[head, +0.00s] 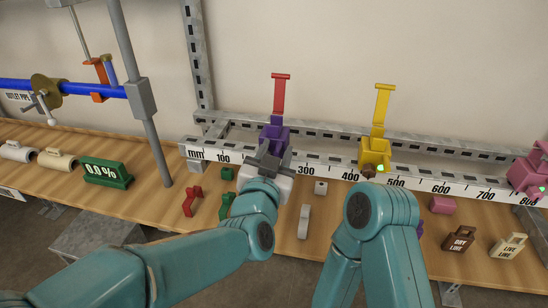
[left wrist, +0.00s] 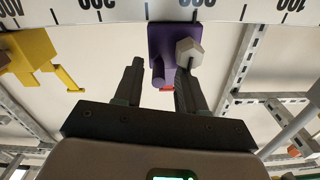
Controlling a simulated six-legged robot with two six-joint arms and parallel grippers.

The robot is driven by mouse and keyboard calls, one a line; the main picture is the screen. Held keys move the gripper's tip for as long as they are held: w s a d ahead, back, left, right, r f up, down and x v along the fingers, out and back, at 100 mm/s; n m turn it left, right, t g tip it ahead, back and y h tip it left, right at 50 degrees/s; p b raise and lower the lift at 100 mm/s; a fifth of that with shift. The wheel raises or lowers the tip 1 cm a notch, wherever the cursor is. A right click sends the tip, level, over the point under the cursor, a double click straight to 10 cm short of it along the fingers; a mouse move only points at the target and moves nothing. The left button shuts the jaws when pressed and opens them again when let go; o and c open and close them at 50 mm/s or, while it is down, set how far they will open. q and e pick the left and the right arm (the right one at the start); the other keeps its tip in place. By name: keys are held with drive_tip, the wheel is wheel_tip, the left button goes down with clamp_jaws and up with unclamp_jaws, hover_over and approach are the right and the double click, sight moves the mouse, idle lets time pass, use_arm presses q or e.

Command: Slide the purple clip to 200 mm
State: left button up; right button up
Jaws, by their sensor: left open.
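The purple clip (head: 272,136) with a red upright flag (head: 280,92) sits on the white mm scale (head: 330,172), between the 100 and 300 marks. My left gripper (head: 268,158) is in front of it and hides its lower part and the 200 label. In the left wrist view, which shows the scale upside down, the purple clip (left wrist: 163,45) is just past the tips of my open left gripper (left wrist: 160,72). Its pale hexagonal knob (left wrist: 189,52) is at the right fingertip; I cannot tell if they touch. My right gripper is not in view, only my right arm.
A yellow clip (head: 375,152) stands near 400 to 500 and a pink clip (head: 527,172) near 800. Red (head: 192,201) and green small parts, grey pieces and tags lie on the wooden bench. A green display (head: 106,172) and a blue pipe (head: 85,88) are at left.

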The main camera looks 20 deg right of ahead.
use_arm(q)
drive_tip(key=v, duration=1.6)
drive_tip(key=shift+b, duration=0.45)
drive_tip(key=shift+a, duration=0.15)
